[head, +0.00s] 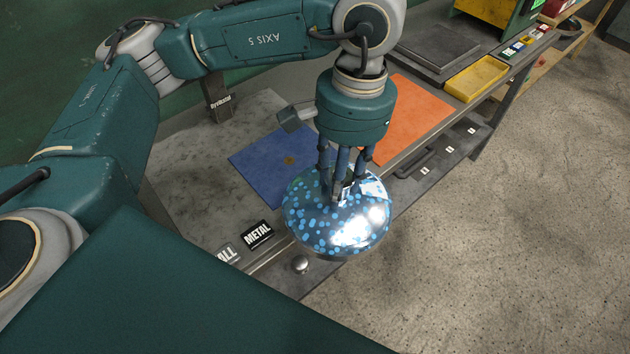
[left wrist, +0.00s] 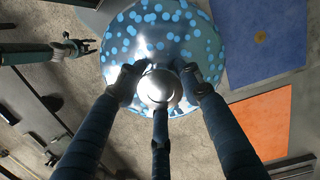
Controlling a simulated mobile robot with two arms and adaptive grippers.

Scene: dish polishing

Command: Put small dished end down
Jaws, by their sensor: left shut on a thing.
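The small dished end (head: 318,229) is a round, shiny metal dish covered in light blue spots. My left gripper (head: 345,192) points down and its three fingers are shut on the raised round middle of the dish. The left wrist view shows the dish (left wrist: 150,32) beyond the fingers of the left gripper (left wrist: 160,88). The dish appears held above the bench's front edge; the exact gap is unclear. My right gripper (left wrist: 85,47) shows small at the left of the left wrist view, with its fingers spread and nothing in them.
A blue mat (head: 262,158) and an orange mat (head: 412,115) lie on the bench. A yellow tray (head: 476,78) and a dark plate (head: 438,45) are further back. Open concrete floor (head: 500,230) lies at right.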

